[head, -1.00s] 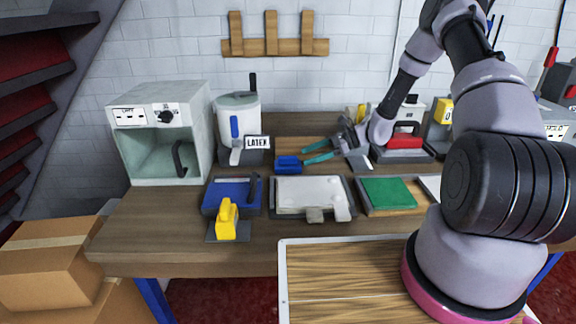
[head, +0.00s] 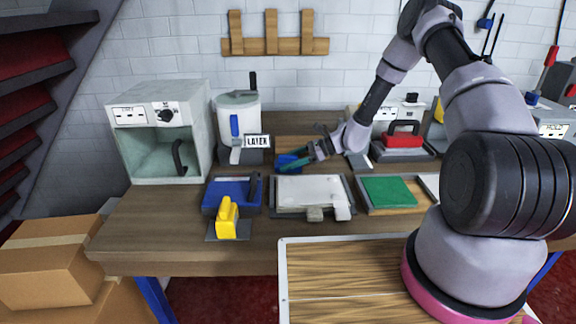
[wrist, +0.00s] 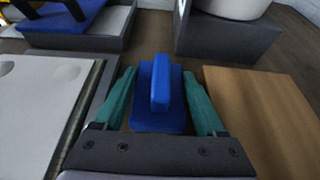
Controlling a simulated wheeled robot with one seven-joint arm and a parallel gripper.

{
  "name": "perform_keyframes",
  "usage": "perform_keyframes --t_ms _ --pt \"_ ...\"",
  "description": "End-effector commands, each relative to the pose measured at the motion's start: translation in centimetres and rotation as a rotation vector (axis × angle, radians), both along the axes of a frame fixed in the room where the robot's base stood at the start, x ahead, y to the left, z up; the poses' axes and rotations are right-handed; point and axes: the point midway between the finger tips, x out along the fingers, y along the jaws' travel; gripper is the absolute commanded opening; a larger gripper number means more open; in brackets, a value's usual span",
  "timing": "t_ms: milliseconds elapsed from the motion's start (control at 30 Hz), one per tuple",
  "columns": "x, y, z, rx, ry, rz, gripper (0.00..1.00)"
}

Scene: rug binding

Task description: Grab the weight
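A blue block with a raised upright handle, which looks like the weight (head: 287,160), stands on the bench behind the white slab. In the wrist view the blue weight (wrist: 161,85) lies straight ahead between my two teal fingers. My gripper (wrist: 160,72) is open, with one finger on each side of the weight and the raised handle midway between them. The fingers are apart from the handle; whether they touch the wider base I cannot tell. In the head view my gripper (head: 292,165) reaches in from the right and partly covers the weight.
The LATEX pot (head: 237,120) stands behind left. A yellow handled block (head: 227,217) and a red handled one (head: 404,139) stand elsewhere.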

Motion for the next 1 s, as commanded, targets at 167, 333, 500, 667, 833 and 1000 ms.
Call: perform_keyframes --t_ms 167,333,500,667,833,1000 --pt "0.0 0.0 0.0 0.000 0.000 0.000 0.00" --pt "0.1 0.0 0.2 0.003 -0.001 -0.001 0.00" --pt "0.1 0.0 0.2 0.003 -0.001 -0.001 0.00" --pt "0.1 0.0 0.9 0.002 -0.002 0.000 0.00" --pt "0.1 0.0 3.0 0.002 -0.004 0.000 0.00" --pt "0.1 0.0 6.6 0.002 -0.005 0.000 0.00"
